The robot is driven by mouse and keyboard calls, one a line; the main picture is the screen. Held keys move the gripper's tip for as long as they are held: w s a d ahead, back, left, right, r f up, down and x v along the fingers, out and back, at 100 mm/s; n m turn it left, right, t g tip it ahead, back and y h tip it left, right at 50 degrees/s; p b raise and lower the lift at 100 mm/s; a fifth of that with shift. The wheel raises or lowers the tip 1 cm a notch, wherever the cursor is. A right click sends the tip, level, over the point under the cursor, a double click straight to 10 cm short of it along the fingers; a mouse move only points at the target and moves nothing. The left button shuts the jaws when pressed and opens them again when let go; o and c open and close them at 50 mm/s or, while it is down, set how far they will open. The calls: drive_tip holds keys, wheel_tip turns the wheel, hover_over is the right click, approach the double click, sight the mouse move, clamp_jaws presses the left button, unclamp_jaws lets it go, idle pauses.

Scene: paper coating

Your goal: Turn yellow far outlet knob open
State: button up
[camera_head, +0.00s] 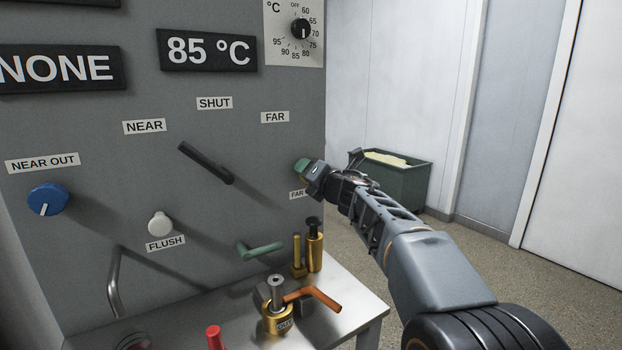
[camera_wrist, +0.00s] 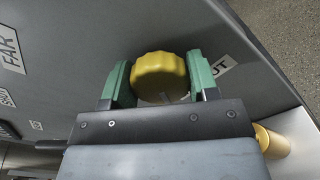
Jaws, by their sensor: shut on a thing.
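The yellow far outlet knob (camera_wrist: 160,76) shows in the wrist view as a round, ridged knob on the grey panel. My gripper (camera_wrist: 159,82) has a green-padded finger on each side of it and is shut on it. In the head view my gripper (camera_head: 304,168) reaches the panel's right side, above a label partly reading "FAR" (camera_head: 297,194). There the knob is hidden behind my gripper. The knob's pointer direction cannot be made out clearly.
The panel also carries a blue NEAR OUT knob (camera_head: 47,199), a black lever (camera_head: 206,163), a white FLUSH knob (camera_head: 159,224) and a green handle (camera_head: 260,250). Brass fittings (camera_head: 314,246) and an orange-handled valve (camera_head: 312,296) stand on the shelf below. A green bin (camera_head: 405,182) stands behind.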

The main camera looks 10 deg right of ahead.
drive_tip(key=shift+n, duration=0.5)
drive_tip(key=o, duration=0.9)
drive_tip(key=shift+s, duration=0.1)
drive_tip(key=v, duration=1.3)
drive_tip(key=shift+s+d, duration=0.1)
drive_tip(key=shift+s, duration=0.15)
